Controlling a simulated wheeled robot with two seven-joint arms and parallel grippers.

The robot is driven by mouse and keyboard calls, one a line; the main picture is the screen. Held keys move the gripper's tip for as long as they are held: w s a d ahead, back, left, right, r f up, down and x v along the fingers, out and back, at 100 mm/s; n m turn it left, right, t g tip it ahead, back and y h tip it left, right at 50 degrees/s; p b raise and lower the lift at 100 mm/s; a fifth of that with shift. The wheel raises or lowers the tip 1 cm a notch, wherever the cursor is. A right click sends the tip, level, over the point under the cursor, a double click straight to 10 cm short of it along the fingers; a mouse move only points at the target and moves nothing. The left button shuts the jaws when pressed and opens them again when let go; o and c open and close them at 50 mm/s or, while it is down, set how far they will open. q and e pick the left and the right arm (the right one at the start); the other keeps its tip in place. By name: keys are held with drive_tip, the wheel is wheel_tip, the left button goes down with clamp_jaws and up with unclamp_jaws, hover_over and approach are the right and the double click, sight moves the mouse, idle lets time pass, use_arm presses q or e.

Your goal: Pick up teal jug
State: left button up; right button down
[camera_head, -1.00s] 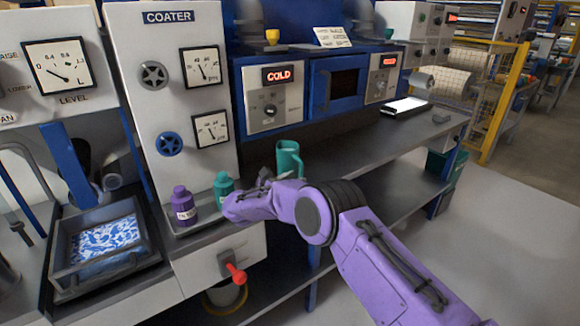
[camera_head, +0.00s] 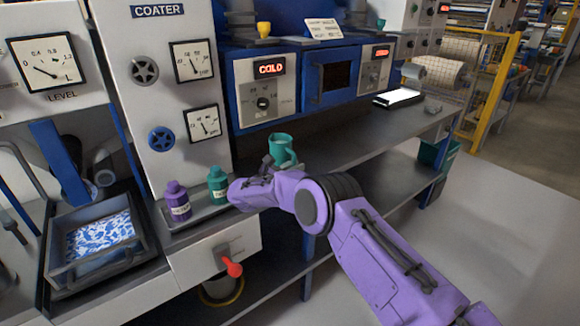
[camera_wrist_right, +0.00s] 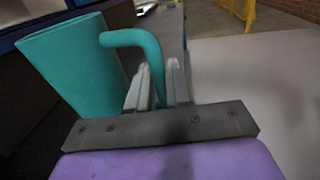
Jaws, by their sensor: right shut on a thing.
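The teal jug (camera_head: 281,149) stands out just beyond my right gripper (camera_head: 267,163) in the head view, over the grey bench. In the right wrist view the jug (camera_wrist_right: 75,75) fills the left side, leaning a little, with its curved handle (camera_wrist_right: 150,50) reaching down between the fingers. My right gripper (camera_wrist_right: 162,85) is shut on that handle. The jug's base is hidden behind the gripper and wrist in the head view. My left gripper is not in view.
A purple bottle (camera_head: 177,201) and a teal bottle (camera_head: 218,186) stand on the coater's ledge left of my right arm. The grey bench (camera_head: 345,140) is clear to the right up to a tablet (camera_head: 399,98). A red-handled valve (camera_head: 232,267) juts out below the ledge.

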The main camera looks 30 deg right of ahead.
wheel_tip(320, 180, up, 3)
drive_tip(key=shift+f, duration=0.2)
drive_tip(key=s+a+r+b, duration=0.3)
drive_tip(key=s+a+r, duration=0.3)
drive_tip(key=s+r, duration=0.4)
drive_tip(key=s, duration=0.2)
drive_tip(key=shift+s+a+r, duration=0.15)
drive_tip(key=shift+s+a, duration=0.05)
drive_tip(key=shift+s, duration=0.1)
